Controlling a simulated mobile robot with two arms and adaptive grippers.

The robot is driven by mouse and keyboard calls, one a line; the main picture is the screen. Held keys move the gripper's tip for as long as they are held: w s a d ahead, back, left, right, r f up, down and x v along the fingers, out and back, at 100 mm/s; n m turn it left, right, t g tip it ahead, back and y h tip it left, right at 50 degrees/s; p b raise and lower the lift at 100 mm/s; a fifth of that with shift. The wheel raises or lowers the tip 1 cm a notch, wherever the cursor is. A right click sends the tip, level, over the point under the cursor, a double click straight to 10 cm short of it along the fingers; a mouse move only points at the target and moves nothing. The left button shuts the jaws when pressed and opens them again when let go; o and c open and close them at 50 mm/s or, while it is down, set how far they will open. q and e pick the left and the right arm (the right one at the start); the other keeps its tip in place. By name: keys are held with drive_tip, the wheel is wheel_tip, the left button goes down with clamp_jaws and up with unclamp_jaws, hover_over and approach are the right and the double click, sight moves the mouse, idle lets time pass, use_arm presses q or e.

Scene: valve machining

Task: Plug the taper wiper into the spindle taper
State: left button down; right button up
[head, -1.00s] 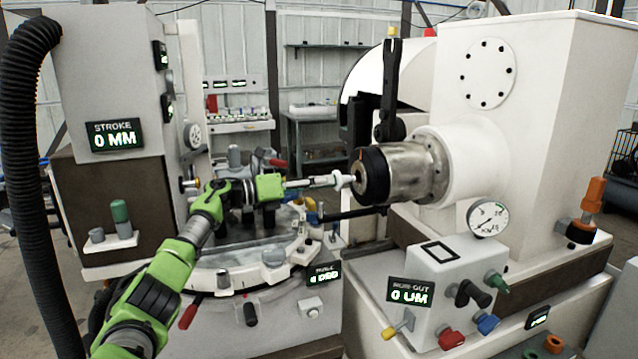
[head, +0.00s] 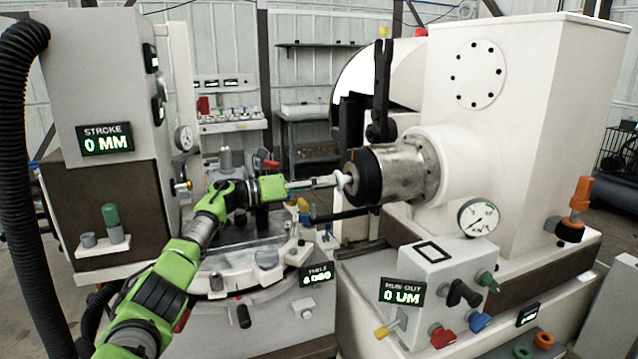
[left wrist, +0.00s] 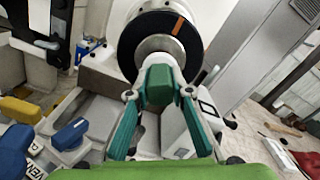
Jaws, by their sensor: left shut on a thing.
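The spindle (head: 403,172) sticks out leftward from the white machine head, with a black ring (head: 367,177) around its open nose. My left gripper (head: 318,183) is shut on the taper wiper (head: 338,179), which lies almost level. The wiper's white end reaches the bore at the nose; its tip is hidden there, so its depth cannot be told. In the left wrist view the green wiper handle (left wrist: 160,87) sits between my two teal fingers, with the white part and the black ring (left wrist: 188,42) straight ahead. My right gripper is not in view.
A black upright arm (head: 381,90) stands just behind the spindle nose. A dark bar (head: 345,214) runs below the wiper. The run-out box (head: 440,285) with knobs and a dial gauge (head: 479,217) stands at front right. The stroke column (head: 105,90) is at left.

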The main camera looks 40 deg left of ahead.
use_arm(q)
drive_tip(key=shift+x, duration=1.35)
drive_tip(key=c, duration=2)
unclamp_jaws()
drive_tip(key=shift+r, duration=0.1)
drive_tip(key=shift+o, duration=1.4)
drive_tip(key=shift+w+d, duration=0.1)
drive_tip(key=shift+b+v, duration=0.3)
drive_tip(key=shift+v, duration=1.1)
drive_tip(key=shift+b+v, duration=0.8)
drive_tip(key=shift+v, duration=0.9)
